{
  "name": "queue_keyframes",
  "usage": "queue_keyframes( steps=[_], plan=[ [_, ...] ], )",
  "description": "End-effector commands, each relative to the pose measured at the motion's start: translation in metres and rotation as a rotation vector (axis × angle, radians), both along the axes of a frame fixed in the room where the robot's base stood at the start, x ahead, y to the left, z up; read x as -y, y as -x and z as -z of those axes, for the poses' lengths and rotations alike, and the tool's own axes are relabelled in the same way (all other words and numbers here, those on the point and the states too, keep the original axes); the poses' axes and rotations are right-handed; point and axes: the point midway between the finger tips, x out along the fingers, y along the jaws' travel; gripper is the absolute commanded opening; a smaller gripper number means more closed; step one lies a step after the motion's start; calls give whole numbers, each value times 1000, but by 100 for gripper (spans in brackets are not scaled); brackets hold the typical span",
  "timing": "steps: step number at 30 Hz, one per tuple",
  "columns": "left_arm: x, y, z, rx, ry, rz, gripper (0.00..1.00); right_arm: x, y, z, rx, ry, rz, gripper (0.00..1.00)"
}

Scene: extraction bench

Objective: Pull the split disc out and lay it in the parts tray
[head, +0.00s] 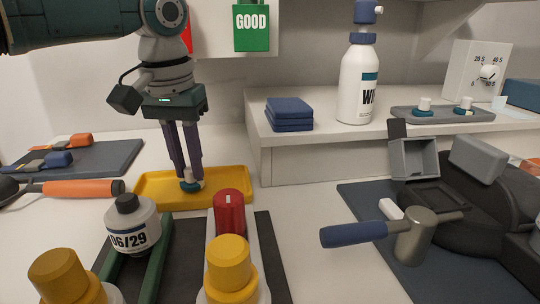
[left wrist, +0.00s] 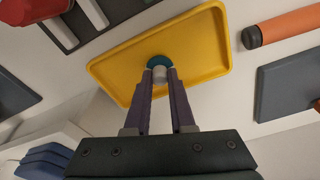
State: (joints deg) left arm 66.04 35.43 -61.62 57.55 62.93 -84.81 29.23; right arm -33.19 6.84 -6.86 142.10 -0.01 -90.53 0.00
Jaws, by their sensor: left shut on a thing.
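My left gripper (head: 190,181) points down over the yellow tray (head: 150,198) and is shut on the white knob of a small teal disc (head: 191,188). In the left wrist view the fingertips (left wrist: 161,74) close on the white knob, with the teal disc (left wrist: 160,61) beyond them against the yellow tray (left wrist: 205,40). The disc is within the tray's outline, low at its floor; I cannot tell whether it touches. A split in the disc is too small to make out. My right gripper is not in view.
A bottle marked 06/29 (head: 132,228), a red-capped item (head: 229,210) and yellow-capped bottles (head: 229,265) stand in front of the tray. An orange-handled tool (head: 80,188) lies left. A raised shelf (head: 320,163) holds a grey tray (head: 440,113) with two similar teal-and-white pieces.

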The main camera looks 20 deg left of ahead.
Motion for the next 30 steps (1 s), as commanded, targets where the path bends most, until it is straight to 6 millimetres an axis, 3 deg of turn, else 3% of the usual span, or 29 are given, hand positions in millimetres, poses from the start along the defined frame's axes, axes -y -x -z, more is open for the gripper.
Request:
queue_keyframes(
  steps=[17, 18, 26, 30],
  plan=[
    [0, 0, 9, 0, 1, 0, 0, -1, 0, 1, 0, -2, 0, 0],
    [0, 0, 8, 1, 0, 0, 26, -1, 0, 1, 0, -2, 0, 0],
    [0, 0, 8, 0, 0, 0, 55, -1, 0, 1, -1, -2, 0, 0],
    [0, 0, 8, 0, 0, 0, 57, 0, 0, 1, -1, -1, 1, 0]
  ],
)
